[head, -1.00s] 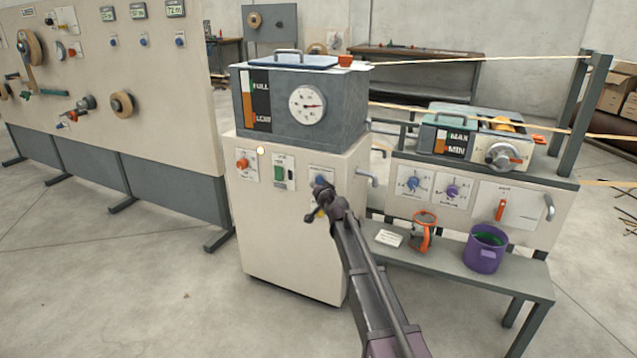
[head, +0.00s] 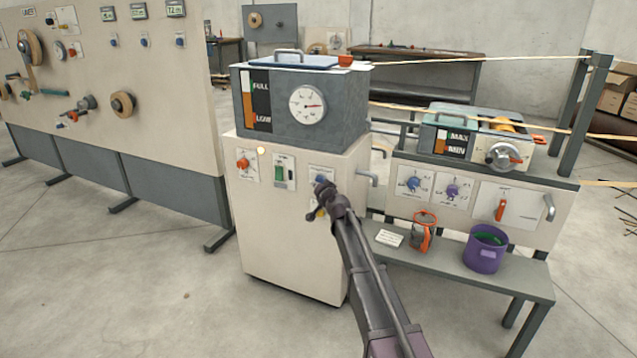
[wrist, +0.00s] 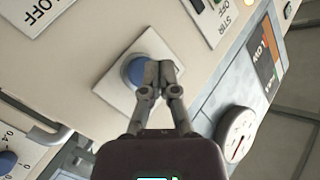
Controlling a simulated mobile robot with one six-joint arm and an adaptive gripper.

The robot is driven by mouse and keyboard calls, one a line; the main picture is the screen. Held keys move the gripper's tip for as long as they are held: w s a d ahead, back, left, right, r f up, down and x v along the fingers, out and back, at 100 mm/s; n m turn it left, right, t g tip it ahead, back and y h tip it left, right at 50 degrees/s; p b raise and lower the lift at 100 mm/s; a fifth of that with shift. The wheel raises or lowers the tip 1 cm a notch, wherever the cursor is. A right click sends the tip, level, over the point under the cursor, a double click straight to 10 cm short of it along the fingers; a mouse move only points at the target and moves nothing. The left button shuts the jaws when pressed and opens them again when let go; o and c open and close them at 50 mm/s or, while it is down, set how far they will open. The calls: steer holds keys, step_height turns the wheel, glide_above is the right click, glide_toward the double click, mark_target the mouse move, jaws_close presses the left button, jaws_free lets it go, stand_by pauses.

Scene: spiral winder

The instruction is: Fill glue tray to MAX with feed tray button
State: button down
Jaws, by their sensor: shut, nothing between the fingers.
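The blue feed tray button (wrist: 134,70) sits on a pale square plate on the cream cabinet; in the head view it is the blue spot (head: 320,180) below the grey glue tank. My gripper (wrist: 158,70) is shut and empty. Its fingertips overlap the button's right side in the wrist view and seem to be at it; whether they press it is unclear. The glue tray (head: 478,125) is on the machine at right. Its MAX/MIN gauge (head: 454,143) shows an orange bar; its exact level is too small to read.
The grey tank (head: 318,125) has a dial and a FULL/LOW gauge (head: 257,102). A purple pot (head: 485,255) and an orange-handled cup (head: 422,238) stand on the low shelf at right.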

steer(key=shift+w+d, duration=0.3)
steer(key=shift+w, duration=0.5)
stand_by(2.3)
stand_by(4.2)
steer(key=shift+s+a, duration=0.3)
steer(key=shift+s, duration=0.5)
